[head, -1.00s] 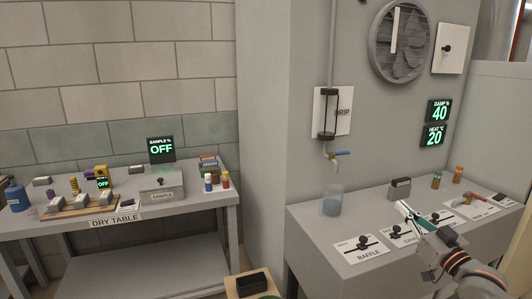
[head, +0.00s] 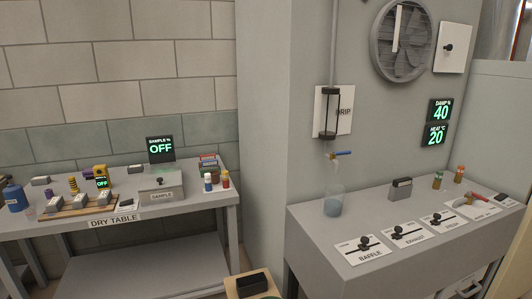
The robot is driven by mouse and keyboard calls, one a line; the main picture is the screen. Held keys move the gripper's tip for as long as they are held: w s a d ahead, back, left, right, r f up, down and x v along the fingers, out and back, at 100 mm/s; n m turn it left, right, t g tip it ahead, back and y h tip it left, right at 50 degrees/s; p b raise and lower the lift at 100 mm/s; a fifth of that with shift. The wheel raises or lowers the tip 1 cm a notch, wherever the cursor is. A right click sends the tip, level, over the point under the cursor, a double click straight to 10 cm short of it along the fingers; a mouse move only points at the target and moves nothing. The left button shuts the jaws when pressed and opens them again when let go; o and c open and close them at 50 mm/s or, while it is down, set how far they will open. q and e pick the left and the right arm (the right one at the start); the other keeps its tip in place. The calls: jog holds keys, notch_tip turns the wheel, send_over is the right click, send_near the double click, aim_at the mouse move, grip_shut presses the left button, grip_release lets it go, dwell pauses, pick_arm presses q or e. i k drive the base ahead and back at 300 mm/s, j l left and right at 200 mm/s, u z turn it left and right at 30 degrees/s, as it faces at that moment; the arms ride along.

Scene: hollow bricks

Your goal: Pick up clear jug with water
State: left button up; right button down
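The clear jug (head: 333,204) stands upright on the right-hand bench, beneath the tap (head: 340,154) with the blue lever. Bluish water shows inside it. I cannot tell whether water is running from the spout. Neither gripper is touching the jug. Only a small light piece, probably part of my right arm, shows at the bottom right edge; its fingers cannot be made out. My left gripper is not in view.
The grey bench (head: 318,228) has a BAFFLE lever plate (head: 360,250) and other lever plates along its front. A dark box (head: 401,189) and small bottles stand behind. The dry table (head: 185,208) on the left is crowded. The bench top around the jug is clear.

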aim_at(331, 207)
jog(key=l+u, duration=0.15)
jog(key=l, duration=0.35)
jog(key=l+u, duration=0.2)
jog(key=l, duration=0.3)
jog(key=k+l+u, duration=0.15)
jog(key=l, duration=0.35)
jog(key=k+l+u, duration=0.2)
jog(key=l, duration=0.3)
jog(key=i, duration=0.1)
